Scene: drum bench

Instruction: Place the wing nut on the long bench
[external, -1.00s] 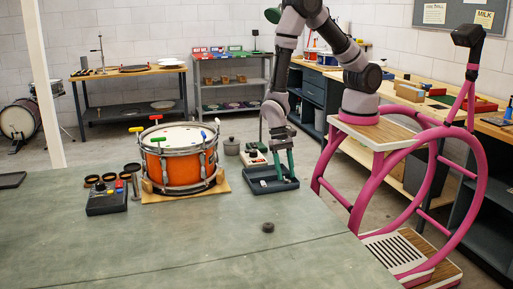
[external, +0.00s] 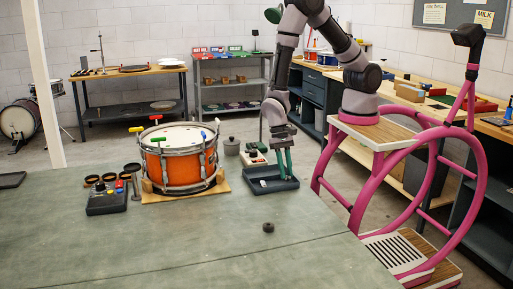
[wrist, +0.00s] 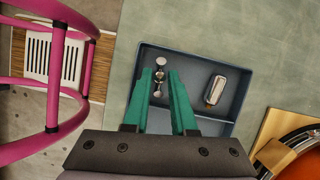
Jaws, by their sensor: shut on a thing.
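In the wrist view a small silver wing nut (wrist: 160,72) shows between the tips of my two green fingers. My gripper (wrist: 161,76) is shut on it, low over a shallow dark tray (wrist: 190,53). In the external view my gripper (external: 280,176) reaches down into the same tray (external: 290,186), and the wing nut cannot be made out there. A long wood-topped bench (external: 404,78) runs along the right wall. A green-grey worktop (external: 190,245) fills the front and carries the tray.
A silver block-like part (wrist: 215,90) lies in the tray. An orange drum (external: 182,165) on a wooden board stands left of the tray. A lidded grey pot (external: 231,147) is behind.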

